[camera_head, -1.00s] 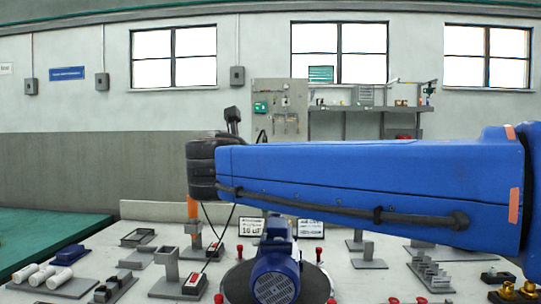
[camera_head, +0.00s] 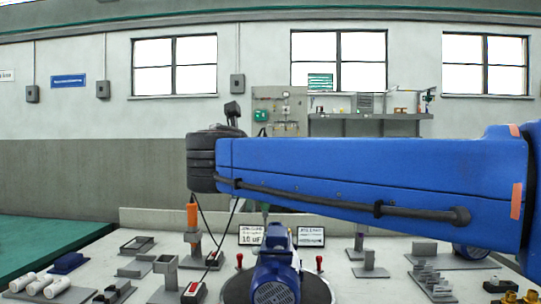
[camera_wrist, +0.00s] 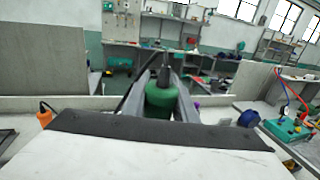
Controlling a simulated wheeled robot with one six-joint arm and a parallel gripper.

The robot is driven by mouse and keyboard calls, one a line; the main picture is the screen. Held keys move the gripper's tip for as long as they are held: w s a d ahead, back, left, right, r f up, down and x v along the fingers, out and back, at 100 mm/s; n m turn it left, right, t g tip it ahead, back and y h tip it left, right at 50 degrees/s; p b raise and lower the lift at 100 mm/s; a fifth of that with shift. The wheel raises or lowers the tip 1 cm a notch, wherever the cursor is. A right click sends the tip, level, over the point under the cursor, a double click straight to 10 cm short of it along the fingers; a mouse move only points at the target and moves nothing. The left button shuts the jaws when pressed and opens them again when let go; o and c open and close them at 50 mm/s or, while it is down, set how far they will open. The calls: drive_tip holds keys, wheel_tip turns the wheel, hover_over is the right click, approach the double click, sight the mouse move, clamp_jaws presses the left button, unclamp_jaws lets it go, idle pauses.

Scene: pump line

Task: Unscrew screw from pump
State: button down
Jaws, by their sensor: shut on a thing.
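The blue pump (camera_head: 276,276) stands on a round dark plate (camera_head: 318,290) on the bench, in the lower middle of the head view. My arm hides the area above it, and my gripper is hidden behind the arm there. In the wrist view my gripper (camera_wrist: 162,90) is shut on a green tool handle (camera_wrist: 160,98) between its two jaws. A narrow green piece (camera_head: 265,209) shows below my arm, just above the pump in the head view. I cannot tell whether the tool touches the pump. The screw is not visible.
An orange-handled tool (camera_head: 192,215) stands upright in a holder at left. Red-topped pegs (camera_head: 239,260) surround the pump. White cylinders (camera_head: 45,284) and grey stands (camera_head: 166,272) fill the left bench. More fixtures (camera_head: 428,278) stand at right.

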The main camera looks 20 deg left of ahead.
drive_tip(key=shift+r, duration=1.65)
